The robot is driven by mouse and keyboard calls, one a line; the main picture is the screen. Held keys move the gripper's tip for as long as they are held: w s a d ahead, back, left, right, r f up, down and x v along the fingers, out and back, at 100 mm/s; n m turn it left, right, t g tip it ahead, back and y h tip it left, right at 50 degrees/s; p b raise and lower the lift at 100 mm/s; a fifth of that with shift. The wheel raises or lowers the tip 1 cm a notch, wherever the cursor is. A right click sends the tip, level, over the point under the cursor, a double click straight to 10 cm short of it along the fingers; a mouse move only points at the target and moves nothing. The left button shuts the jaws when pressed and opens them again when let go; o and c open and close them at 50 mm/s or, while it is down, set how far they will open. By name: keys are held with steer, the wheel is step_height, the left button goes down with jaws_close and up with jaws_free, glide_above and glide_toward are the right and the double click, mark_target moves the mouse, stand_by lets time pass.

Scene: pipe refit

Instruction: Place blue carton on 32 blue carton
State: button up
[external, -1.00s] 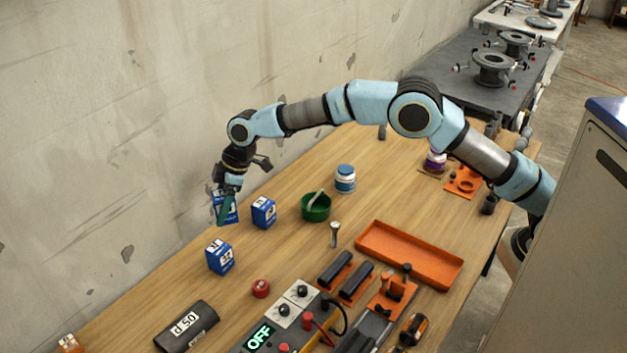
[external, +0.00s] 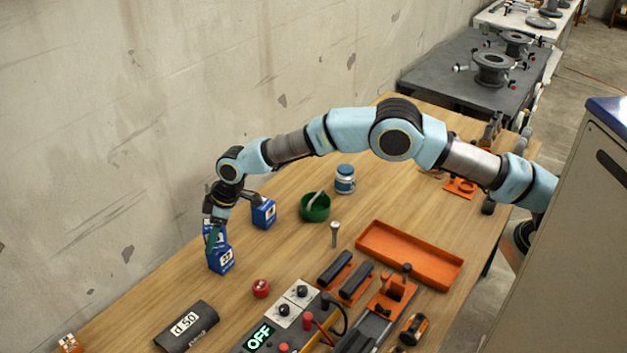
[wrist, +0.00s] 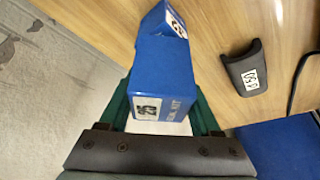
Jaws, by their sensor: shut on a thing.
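My gripper (external: 212,236) points down at the left side of the bench. Its green fingers are shut on a blue carton (external: 222,236), which they partly hide. The held carton also fills the middle of the wrist view (wrist: 163,85), with a white number label near the fingers. The 32 blue carton (external: 221,263) stands on the bench right below the held one. In the wrist view, a blue carton with a white label (wrist: 157,22) shows just beyond the held carton. I cannot tell whether the two cartons touch.
Another blue carton (external: 263,214) stands close by to the right, near my wrist. A red-capped item (external: 261,288), a dark labelled block (external: 187,326) and a green bowl (external: 315,207) are around. Bare wood lies between them. The wall is close on the left.

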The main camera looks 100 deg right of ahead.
steer(key=shift+f, duration=0.3)
steer(key=shift+f, duration=0.2)
steer(key=o, duration=1.4)
steer(key=shift+c, duration=0.2)
steer(key=shift+r, duration=0.1)
